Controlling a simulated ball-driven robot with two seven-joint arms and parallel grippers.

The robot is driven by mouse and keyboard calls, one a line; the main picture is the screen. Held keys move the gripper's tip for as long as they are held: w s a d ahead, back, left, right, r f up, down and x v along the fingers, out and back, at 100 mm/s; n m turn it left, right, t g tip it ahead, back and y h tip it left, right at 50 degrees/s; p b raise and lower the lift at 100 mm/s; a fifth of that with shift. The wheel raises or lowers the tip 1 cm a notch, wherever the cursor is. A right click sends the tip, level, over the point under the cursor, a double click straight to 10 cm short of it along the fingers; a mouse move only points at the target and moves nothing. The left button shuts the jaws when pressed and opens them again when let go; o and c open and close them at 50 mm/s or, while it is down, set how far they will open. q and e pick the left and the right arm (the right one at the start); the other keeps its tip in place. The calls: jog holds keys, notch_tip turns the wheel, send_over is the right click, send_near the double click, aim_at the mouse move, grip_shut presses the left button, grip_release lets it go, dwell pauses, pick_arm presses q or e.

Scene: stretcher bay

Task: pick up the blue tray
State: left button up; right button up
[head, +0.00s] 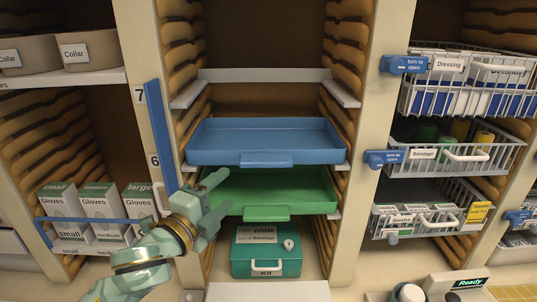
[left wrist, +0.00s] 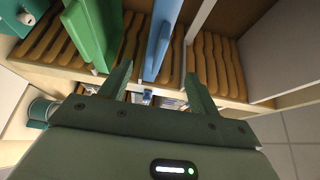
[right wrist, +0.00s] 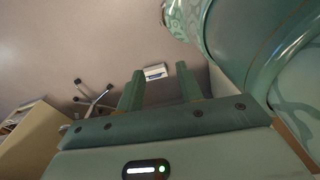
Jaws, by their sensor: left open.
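The blue tray (head: 265,141) sits level on the rails of the middle bay, pulled partly forward, with a tab handle at its front centre. It appears empty. My left gripper (head: 224,193) is open and empty, low at the tray's front left corner and in front of the green tray's left side. In the left wrist view the blue tray (left wrist: 162,38) shows edge-on beyond the gap between the open fingers (left wrist: 158,75); I cannot tell that they touch it. My right gripper (right wrist: 159,80) shows only in the right wrist view, its fingers apart with nothing between them.
A green tray (head: 275,188) sits just under the blue one, above a green box (head: 266,262). A blue upright strip (head: 160,130) edges the bay's left post. Wire baskets (head: 455,160) stand at the right, glove boxes (head: 100,205) at the left. Above the blue tray is free room.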

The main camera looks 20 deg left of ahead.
aim_at(256, 161)
pick_arm(q)
jog(key=w, duration=1.4)
jog(key=shift+w+d, duration=0.3)
jog(key=shift+w, duration=0.05)
jog(key=shift+s, duration=0.15)
pick_arm(e)
jog(key=shift+w+f, duration=0.4)
jog(key=shift+f, duration=0.25)
pick_arm(q)
jog(key=c, duration=0.5)
grip_shut()
